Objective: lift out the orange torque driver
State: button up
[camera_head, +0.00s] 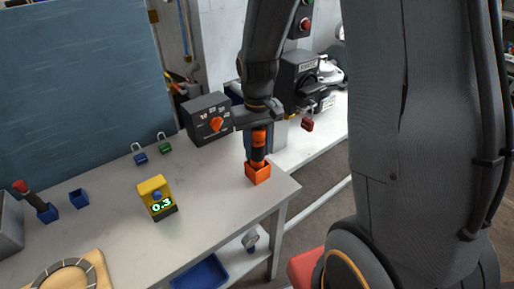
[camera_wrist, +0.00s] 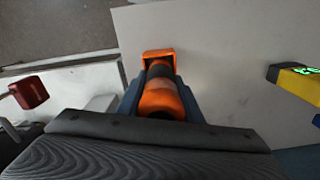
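The orange torque driver (camera_head: 259,140) stands upright, with an orange and black body. Its lower end is inside the small orange holder (camera_head: 258,174) near the table's right corner. My gripper (camera_head: 258,136) is above the holder, around the upper part of the driver. In the wrist view the driver (camera_wrist: 160,94) fills the space between the two dark blue fingers of my gripper (camera_wrist: 161,100), which look closed against its sides. The holder (camera_wrist: 148,54) shows beyond the driver's far end. The driver's tip is hidden in the holder.
A yellow device (camera_head: 153,187) reading 0.3 stands left of the holder. A dark box with an orange knob (camera_head: 208,119) is behind, near my arm. Blue and green padlocks (camera_head: 165,147) and a red-handled tool (camera_head: 33,196) are farther left. The table edge is close on the right.

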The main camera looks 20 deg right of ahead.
aim_at(258, 133)
jog(key=c, duration=0.6)
jog(key=shift+r+p, duration=3.2)
jog(key=shift+r, duration=0.6)
jog(key=shift+c, duration=0.2)
jog(key=shift+w, duration=0.1)
